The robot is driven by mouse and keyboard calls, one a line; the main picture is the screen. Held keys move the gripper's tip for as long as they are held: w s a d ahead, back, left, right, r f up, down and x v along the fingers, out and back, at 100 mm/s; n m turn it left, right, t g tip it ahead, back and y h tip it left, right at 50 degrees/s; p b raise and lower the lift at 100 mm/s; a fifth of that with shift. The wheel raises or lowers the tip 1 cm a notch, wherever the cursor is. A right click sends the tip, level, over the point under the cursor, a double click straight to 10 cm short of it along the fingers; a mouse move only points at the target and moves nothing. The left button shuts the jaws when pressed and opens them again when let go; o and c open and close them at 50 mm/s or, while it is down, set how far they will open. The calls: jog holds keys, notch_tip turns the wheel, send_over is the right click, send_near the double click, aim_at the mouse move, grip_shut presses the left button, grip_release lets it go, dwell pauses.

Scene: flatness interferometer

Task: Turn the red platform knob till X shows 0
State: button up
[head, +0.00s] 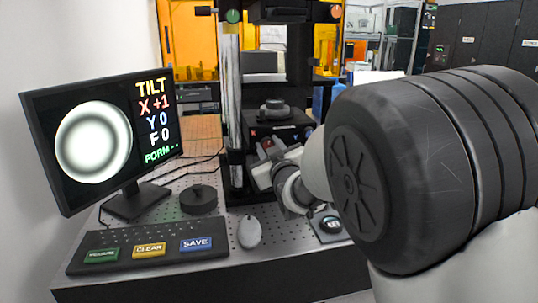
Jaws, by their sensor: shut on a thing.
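The monitor (100,140) at left reads TILT, X +1, Y 0, F 0 and FORM with dashes, beside a round fringe picture. The dark platform (285,128) sits on the interferometer stand, with a red mark at its left and a blue mark at its right. My gripper (264,158) is at the platform's front left, shut on the red platform knob (267,144). Most of the knob is hidden by the fingers, and its turn angle cannot be seen.
A keyboard (148,245) with green, yellow and blue keys, a white mouse (249,233) and a dark round disc (198,199) lie on the perforated table. A small device labelled SET (330,226) stands below my wrist. My arm covers the right side.

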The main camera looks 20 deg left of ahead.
jog(key=shift+n+b, duration=0.65)
jog(key=shift+n, duration=0.45)
jog(key=o, duration=1.1)
jog(key=shift+c, duration=0.2)
jog(key=p+v, duration=0.1)
jog(key=v, duration=1.6)
jog(key=shift+s, duration=0.25)
